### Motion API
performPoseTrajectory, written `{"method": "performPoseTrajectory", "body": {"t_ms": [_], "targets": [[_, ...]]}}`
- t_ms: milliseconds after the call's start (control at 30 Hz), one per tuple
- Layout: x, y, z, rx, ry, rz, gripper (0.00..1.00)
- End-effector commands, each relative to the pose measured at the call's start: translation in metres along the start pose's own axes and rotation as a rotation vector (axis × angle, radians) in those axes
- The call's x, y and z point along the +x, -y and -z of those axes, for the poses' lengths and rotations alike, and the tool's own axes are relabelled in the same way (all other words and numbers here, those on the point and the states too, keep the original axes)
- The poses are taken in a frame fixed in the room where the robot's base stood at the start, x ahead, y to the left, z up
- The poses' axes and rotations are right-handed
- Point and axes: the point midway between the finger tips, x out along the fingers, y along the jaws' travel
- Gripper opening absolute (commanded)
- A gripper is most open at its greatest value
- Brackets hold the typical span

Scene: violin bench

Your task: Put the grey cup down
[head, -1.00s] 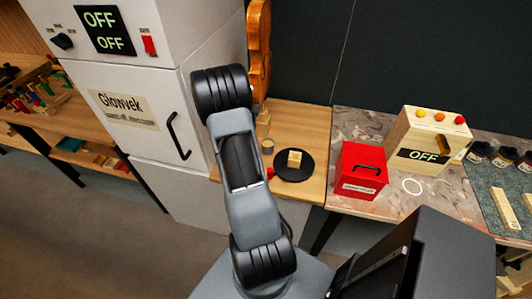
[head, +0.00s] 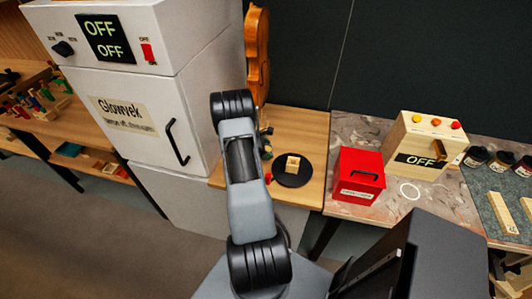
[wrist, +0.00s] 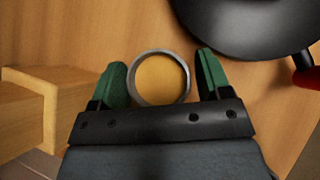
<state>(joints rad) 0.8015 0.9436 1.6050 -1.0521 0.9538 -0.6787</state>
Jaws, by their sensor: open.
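The grey cup shows in the wrist view as a round grey rim (wrist: 160,52) with a wood-coloured inside. It stands upright on the wooden bench top. My gripper (wrist: 162,82) is open, with one green finger on each side of the cup. The left finger is very close to the rim, and I cannot tell whether it touches. A narrow gap shows at the right finger. In the head view my gripper (head: 266,142) is partly hidden behind my arm, and the cup cannot be made out clearly there.
A black round pan (head: 293,180) with a wooden block (head: 292,163) on it lies close to the cup. The pan's red handle tip (wrist: 307,78) shows in the wrist view. Wooden pieces (wrist: 22,117) are left of my gripper. A violin (head: 257,55) stands behind; a red box (head: 357,178) is right.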

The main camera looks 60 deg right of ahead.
Motion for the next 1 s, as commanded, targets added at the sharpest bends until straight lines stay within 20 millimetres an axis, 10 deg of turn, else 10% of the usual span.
{"method": "performPoseTrajectory", "body": {"t_ms": [367,800,1000], "targets": [[0.0085,0.0001,0.0003,0.0,-0.001,-0.001,0.71],[0.0081,0.0,0.0,0.0,-0.001,-0.001,0.29],[0.0081,0.0001,-0.0001,0.001,0.0,-0.001,0.27]]}}
